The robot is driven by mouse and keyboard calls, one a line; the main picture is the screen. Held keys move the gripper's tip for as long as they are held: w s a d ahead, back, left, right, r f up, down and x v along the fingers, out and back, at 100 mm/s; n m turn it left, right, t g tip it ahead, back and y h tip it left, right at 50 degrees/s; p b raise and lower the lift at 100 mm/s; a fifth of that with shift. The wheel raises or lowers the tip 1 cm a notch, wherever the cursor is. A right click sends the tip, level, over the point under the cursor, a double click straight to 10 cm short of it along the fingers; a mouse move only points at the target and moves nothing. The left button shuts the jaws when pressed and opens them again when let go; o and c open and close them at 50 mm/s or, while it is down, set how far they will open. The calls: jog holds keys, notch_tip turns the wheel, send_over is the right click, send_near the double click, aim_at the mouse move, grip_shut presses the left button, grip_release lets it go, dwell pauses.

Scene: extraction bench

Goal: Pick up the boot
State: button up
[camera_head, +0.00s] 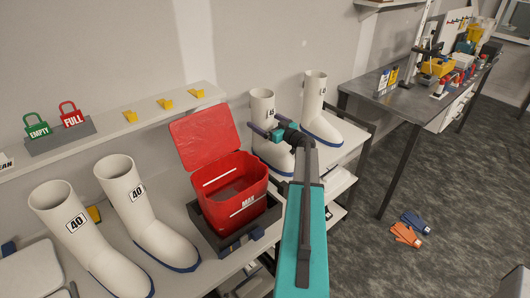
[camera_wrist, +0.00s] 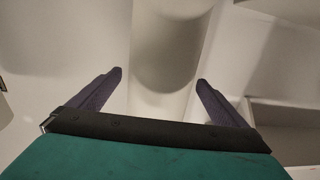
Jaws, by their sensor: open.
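My gripper (camera_head: 270,128) is open in front of a white boot (camera_head: 262,101) with a blue sole, the left one of the right-hand pair. In the wrist view the pale boot shaft (camera_wrist: 165,50) lies ahead and between the open, dark fingers (camera_wrist: 160,76). No grip on it shows. My gripper hides part of its label and shaft. Its partner, another white boot (camera_head: 315,103), stands upright just to the right. Two more white boots labelled 40, one at far left (camera_head: 75,235) and one beside it (camera_head: 140,215), stand on the bench.
A red bin (camera_head: 232,200) with its lid raised sits in a dark tray left of my arm. A shelf (camera_head: 140,124) above holds green and red tags and yellow clips. A dark table (camera_head: 385,95) stands at right. Gloves (camera_head: 407,234) lie on the floor.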

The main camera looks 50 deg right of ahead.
jog(key=shift+c, duration=0.2)
jog(key=c, duration=2.1)
